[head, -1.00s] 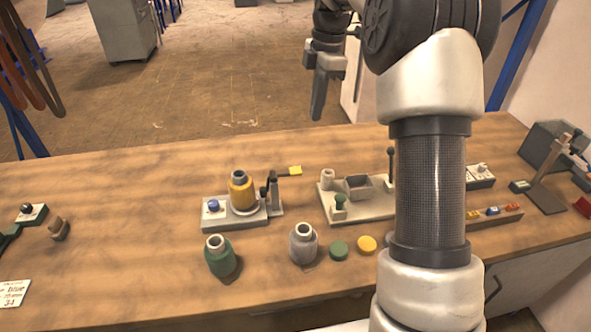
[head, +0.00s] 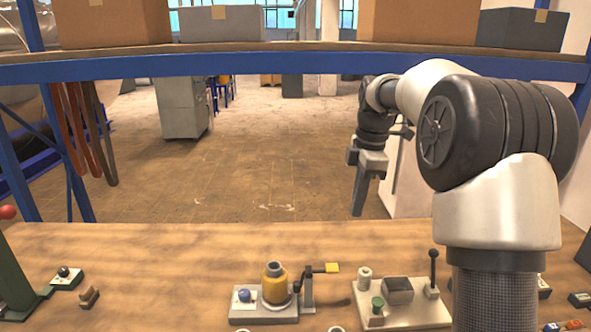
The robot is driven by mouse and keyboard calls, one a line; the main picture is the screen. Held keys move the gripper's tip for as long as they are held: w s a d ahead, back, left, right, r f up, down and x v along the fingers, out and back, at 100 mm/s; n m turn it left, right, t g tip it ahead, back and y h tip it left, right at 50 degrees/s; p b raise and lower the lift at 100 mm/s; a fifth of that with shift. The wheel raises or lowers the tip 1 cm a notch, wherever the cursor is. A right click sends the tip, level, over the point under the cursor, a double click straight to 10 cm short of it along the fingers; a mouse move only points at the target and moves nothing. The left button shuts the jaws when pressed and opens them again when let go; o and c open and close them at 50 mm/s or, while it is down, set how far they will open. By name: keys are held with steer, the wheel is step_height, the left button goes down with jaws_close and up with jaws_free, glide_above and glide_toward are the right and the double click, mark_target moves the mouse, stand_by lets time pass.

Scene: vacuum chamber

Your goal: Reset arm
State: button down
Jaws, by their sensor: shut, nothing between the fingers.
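My gripper (head: 359,212) hangs at the end of my raised arm, right of the middle in the head view. Its fingers point down and are shut with nothing between them. It is above the far edge of the wooden bench (head: 170,275), apart from everything on it. A yellow cylinder (head: 275,285) stands on a grey base with a blue button (head: 244,295) and a yellow-tipped lever (head: 331,268). To its right is a plate (head: 390,318) with a grey box, a green knob and an upright dark lever.
A blue-beamed shelf (head: 300,68) with several boxes crosses the top. A small button box (head: 66,275) and a brown piece (head: 88,297) lie at the left. The bench between them and the yellow cylinder is clear. My arm hides part of the bench's right side.

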steer(key=s+a+r+m+t+h+p, duration=0.1)
steer(key=s+r+m, duration=0.3)
steer(key=s, duration=0.4)
steer(key=s+a+r+m+t, duration=0.1)
steer(key=s+r+m+t, duration=0.1)
steer(key=s+r+m, duration=0.4)
steer(key=s+f+m+t, duration=0.1)
steer(key=s+m, duration=0.3)
steer(key=s, duration=0.4)
steer(key=s+f+m+t+p, duration=0.1)
steer(key=s+f+m, duration=0.3)
steer(key=s, duration=0.4)
steer(key=shift+s+a+f, duration=0.3)
steer(key=shift+a, duration=0.15)
steer(key=shift+d, duration=0.1)
